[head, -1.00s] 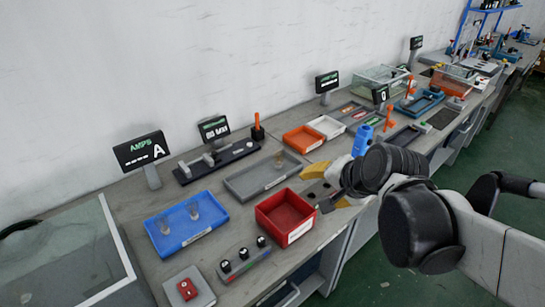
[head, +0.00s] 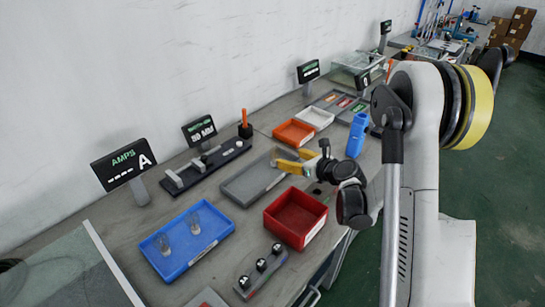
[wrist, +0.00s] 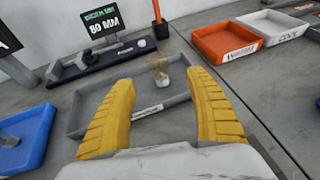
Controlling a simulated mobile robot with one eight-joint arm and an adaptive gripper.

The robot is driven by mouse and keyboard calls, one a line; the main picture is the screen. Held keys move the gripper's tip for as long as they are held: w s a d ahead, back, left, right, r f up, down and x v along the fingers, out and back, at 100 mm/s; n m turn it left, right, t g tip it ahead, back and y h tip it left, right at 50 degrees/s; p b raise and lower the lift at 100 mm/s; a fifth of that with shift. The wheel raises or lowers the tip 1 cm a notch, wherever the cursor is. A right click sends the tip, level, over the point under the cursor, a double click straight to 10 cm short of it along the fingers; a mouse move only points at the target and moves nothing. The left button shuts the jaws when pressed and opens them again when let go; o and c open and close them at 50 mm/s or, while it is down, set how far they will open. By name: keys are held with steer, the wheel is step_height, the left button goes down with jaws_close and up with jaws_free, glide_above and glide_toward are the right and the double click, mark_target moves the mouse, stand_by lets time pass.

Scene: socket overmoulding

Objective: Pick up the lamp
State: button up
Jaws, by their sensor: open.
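In the wrist view a small clear lamp with a pale base (wrist: 161,76) lies in the grey tray (wrist: 85,110), near its right end. My gripper (wrist: 160,88) is open, its yellow fingers on either side of the lamp in the picture, with nothing between them held. In the head view my gripper (head: 287,160) is over the right end of the grey tray (head: 238,192) and mostly hides that lamp. Two more clear lamps (head: 194,225) stand in the blue tray (head: 160,262) at the left.
A red bin (head: 293,240) stands in front of the grey tray. An orange tray (head: 293,124) and a white tray (head: 315,113) lie behind. A dark fixture labelled 80 MM (head: 205,165) is along the wall. A blue holder (head: 357,135) stands to the right.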

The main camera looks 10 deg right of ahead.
mark_target(278, 153)
steer(key=b+x, duration=0.1)
steer(key=x, duration=0.3)
steer(key=b+x, duration=0.2)
steer(key=x, duration=0.3)
steer(key=shift+s+a+r, duration=0.1)
steer(key=shift+a, duration=0.1)
steer(key=shift+w+a+b, duration=0.1)
steer(key=shift+w+b, duration=0.2)
steer(key=shift+w, duration=0.05)
steer(key=shift+c, duration=0.2)
steer(key=c, duration=1.1)
